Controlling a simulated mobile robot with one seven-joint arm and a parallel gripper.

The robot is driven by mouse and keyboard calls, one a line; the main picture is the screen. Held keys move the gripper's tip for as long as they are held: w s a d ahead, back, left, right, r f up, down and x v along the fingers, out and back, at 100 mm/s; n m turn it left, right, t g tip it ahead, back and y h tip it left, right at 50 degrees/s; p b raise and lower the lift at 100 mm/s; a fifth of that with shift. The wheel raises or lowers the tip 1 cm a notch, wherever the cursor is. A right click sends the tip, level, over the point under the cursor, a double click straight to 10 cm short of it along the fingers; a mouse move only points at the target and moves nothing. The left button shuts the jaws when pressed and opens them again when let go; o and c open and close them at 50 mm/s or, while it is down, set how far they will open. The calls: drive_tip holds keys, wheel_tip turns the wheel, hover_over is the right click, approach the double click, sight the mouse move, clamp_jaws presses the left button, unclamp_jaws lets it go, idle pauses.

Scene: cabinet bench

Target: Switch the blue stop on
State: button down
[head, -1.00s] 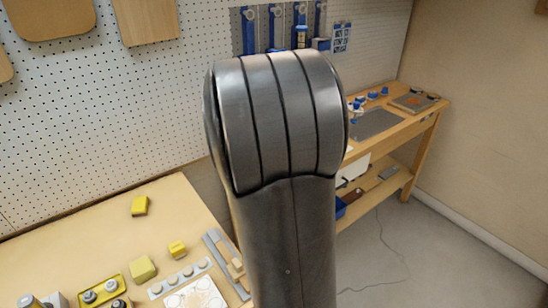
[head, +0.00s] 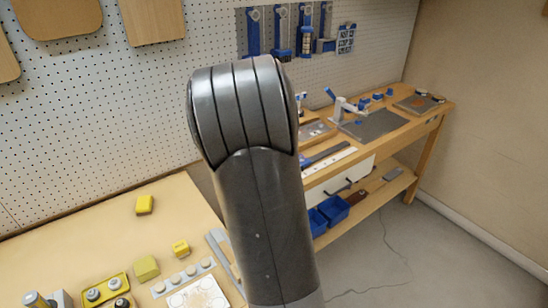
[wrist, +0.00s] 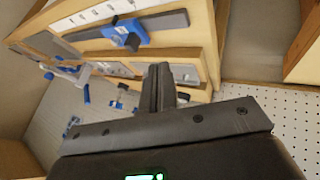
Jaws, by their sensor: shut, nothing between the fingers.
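My gripper (wrist: 158,88) shows in the wrist view with its dark fingers together and nothing between them. It is hidden in the head view, where only my arm shows. A blue block-like part (wrist: 127,34) sits across a grey bar at the top of the wrist view, apart from the fingers and beyond them. It may be the blue stop, but I cannot tell for sure. Other small blue parts (head: 378,96) show on the far bench in the head view. I cannot read any switch position.
The far wooden bench (head: 432,116) stands along the pegboard, with blue bins (head: 334,208) on its shelf. Blue tools (head: 282,32) hang above it. The near table (head: 80,225) holds yellow blocks (head: 145,204) and several small parts. The floor at right is mostly clear.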

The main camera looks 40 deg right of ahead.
drive_tip(key=x, duration=0.8)
drive_tip(key=shift+s, duration=0.1)
drive_tip(key=shift+d+r, duration=0.15)
drive_tip(key=shift+d, duration=1.75)
drive_tip(key=shift+d, duration=0.1)
drive_tip(key=d, duration=1.7)
drive_tip(key=shift+s+d+r, duration=0.15)
drive_tip(key=shift+s+d, duration=0.1)
drive_tip(key=shift+d, duration=0.15)
drive_tip(key=a, duration=0.5)
drive_tip(key=shift+w+a, duration=0.15)
drive_tip(key=shift+w, duration=0.15)
drive_tip(key=v, duration=0.9)
drive_tip(key=shift+s+a+r, duration=0.15)
drive_tip(key=shift+a+r, duration=0.1)
drive_tip(key=shift+a, duration=0.05)
